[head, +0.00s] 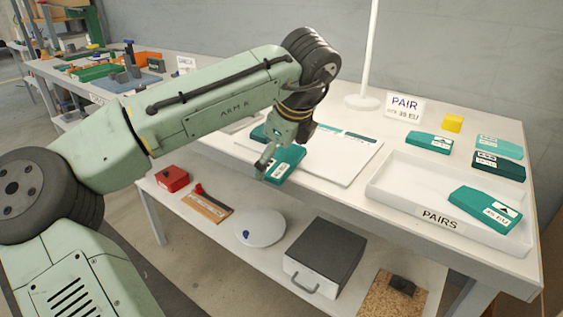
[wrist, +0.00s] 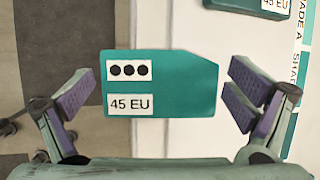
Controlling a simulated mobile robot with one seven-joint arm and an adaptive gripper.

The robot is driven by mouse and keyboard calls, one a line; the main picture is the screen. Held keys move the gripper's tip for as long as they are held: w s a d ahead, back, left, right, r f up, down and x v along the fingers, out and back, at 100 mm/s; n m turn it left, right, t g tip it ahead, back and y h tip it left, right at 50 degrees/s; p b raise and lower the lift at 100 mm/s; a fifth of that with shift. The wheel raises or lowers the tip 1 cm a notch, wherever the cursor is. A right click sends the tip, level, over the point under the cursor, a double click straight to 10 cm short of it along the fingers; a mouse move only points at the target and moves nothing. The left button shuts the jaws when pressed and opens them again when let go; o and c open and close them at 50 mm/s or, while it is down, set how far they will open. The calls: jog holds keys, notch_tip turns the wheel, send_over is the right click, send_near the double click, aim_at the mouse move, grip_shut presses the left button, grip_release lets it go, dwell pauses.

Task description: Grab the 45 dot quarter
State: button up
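The teal quarter (wrist: 185,85) lies below my gripper in the wrist view. It bears a label with three black dots and one reading 45 EU. It also shows in the head view (head: 290,163), overhanging the table's front edge. My gripper (wrist: 162,97) is open, with one finger to the left of the quarter and one to its right. I see gaps between both fingers and the piece. In the head view my gripper (head: 266,160) is low over this quarter and hides part of it.
Another teal piece (wrist: 250,8), its label apparently 45 EU, lies beyond on the white board (head: 345,165). A white tray (head: 395,190) marked PAIRS holds a teal piece (head: 486,211). Several teal pieces and a yellow block (head: 453,123) are behind it. A PAIR sign (head: 404,107) stands at the back.

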jog(key=c, duration=0.7)
jog(key=shift+r, duration=0.1)
